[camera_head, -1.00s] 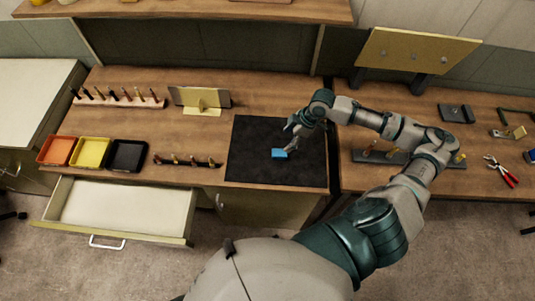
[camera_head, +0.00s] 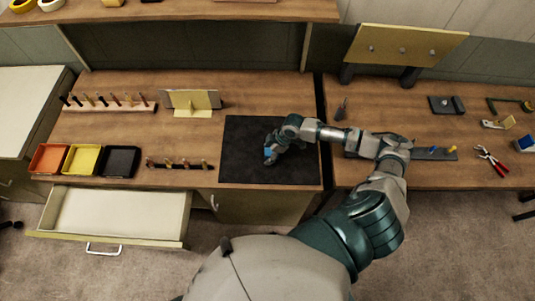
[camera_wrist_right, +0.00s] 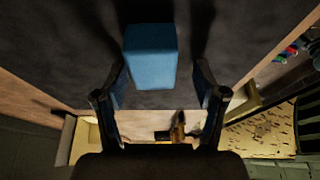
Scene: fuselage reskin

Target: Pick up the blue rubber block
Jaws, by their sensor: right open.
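The blue rubber block (camera_wrist_right: 150,54) lies on the black mat (camera_head: 240,166). In the head view, the block (camera_head: 268,153) shows as a small blue patch, mostly hidden by my right gripper (camera_head: 270,155). In the right wrist view, my right gripper (camera_wrist_right: 160,95) is open. Its two fingers stand left and right of the block's near end, with gaps on both sides. I cannot tell whether the fingers touch the mat. My left gripper is not in view.
Orange, yellow and black trays (camera_head: 48,158) sit at the left, above an open drawer (camera_head: 115,214). A row of small tools (camera_head: 180,165) lies left of the mat. Red-handled pliers (camera_head: 492,160) lie at the right. The mat around the block is clear.

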